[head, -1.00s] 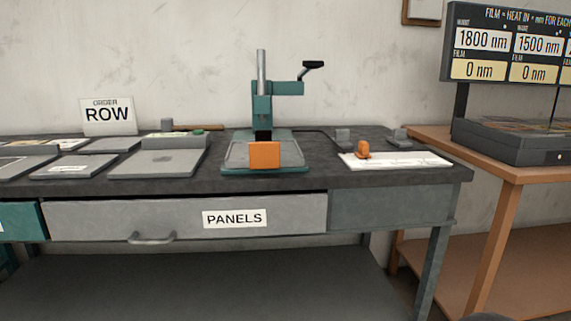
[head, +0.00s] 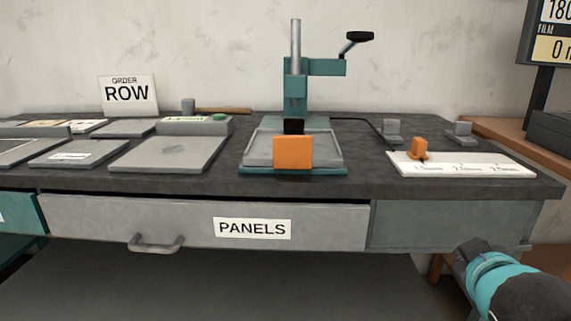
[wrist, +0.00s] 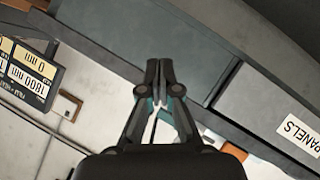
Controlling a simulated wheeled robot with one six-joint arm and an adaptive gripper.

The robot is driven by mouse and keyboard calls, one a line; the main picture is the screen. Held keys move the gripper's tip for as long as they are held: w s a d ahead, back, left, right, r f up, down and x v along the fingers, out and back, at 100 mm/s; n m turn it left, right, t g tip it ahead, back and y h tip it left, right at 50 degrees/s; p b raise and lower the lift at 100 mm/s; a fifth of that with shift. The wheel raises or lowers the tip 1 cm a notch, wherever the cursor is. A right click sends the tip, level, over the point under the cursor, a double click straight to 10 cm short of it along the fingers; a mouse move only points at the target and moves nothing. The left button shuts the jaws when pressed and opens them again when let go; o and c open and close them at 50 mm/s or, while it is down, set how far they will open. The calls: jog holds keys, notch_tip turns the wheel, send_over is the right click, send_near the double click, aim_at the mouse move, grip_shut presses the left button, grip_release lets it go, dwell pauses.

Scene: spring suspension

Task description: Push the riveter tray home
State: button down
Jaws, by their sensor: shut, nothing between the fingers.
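The teal riveter (head: 297,88) stands on the bench in the head view, with an upright metal post and a black crank handle. Its grey tray (head: 262,150) lies at the base, with an orange block (head: 293,152) upright at the tray's front. How far the tray sits in under the riveter is hard to tell. My gripper (wrist: 160,66) is in the wrist view, fingertips together and empty, with the bench's grey drawer fronts behind them. It is out of the head view, where only part of my arm shows at lower right.
The dark bench top (head: 350,183) carries grey plates (head: 168,153) at left, and a white scale strip (head: 465,164) with an orange slider (head: 419,149) at right. A closed-looking PANELS drawer (head: 200,222) has a protruding handle (head: 155,245). A film display (wrist: 25,70) shows in the wrist view.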

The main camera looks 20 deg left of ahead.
jog(key=w+a+r+n+t+y, duration=0.3)
jog(key=w+a+r+n, duration=0.1)
jog(key=a+r+n, duration=0.2)
jog(key=a+r+n+g+y, duration=0.1)
jog(key=a+r+n+y, duration=0.3)
jog(key=a+n+y, duration=0.6)
jog(key=n+g+y+b, duration=0.1)
jog(key=n+g+y, duration=0.2)
jog(key=n+g, duration=0.35)
send_near(283, 167)
jog(key=s+a+r, duration=0.1)
jog(key=s+a, duration=0.1)
jog(key=a, duration=0.5)
jog(key=shift+w+a+r+n+t, duration=0.15)
jog(key=shift+w+t, duration=0.2)
jog(key=shift+w, duration=0.2)
jog(key=shift+w+a+r+n+t, duration=0.1)
jog(key=shift+w+t, duration=0.2)
jog(key=shift+w, duration=0.3)
jog(key=shift+w+a, duration=0.2)
jog(key=shift+w, duration=0.75)
